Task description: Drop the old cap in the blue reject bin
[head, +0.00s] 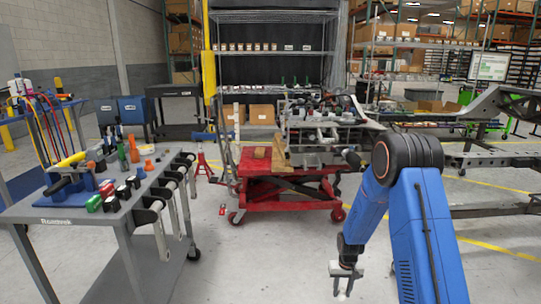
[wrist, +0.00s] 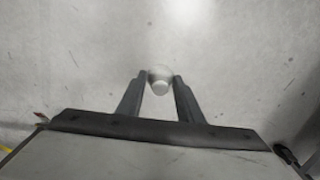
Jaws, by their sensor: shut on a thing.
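My gripper (wrist: 159,84) is shut on a small whitish rounded cap (wrist: 160,88), held between its fingertips in the wrist view. In the head view my gripper (head: 342,283) hangs low over the open grey floor at the lower middle right, fingers pointing down. A small pale piece shows at its tips there, too small to make out well. No open blue bin is clearly visible in either view.
A grey tool cart (head: 75,222) with several coloured tools stands at the left. A red lift table (head: 288,190) loaded with parts stands in the middle. A metal frame (head: 500,160) is at the right. The floor (head: 265,265) between cart and arm is clear.

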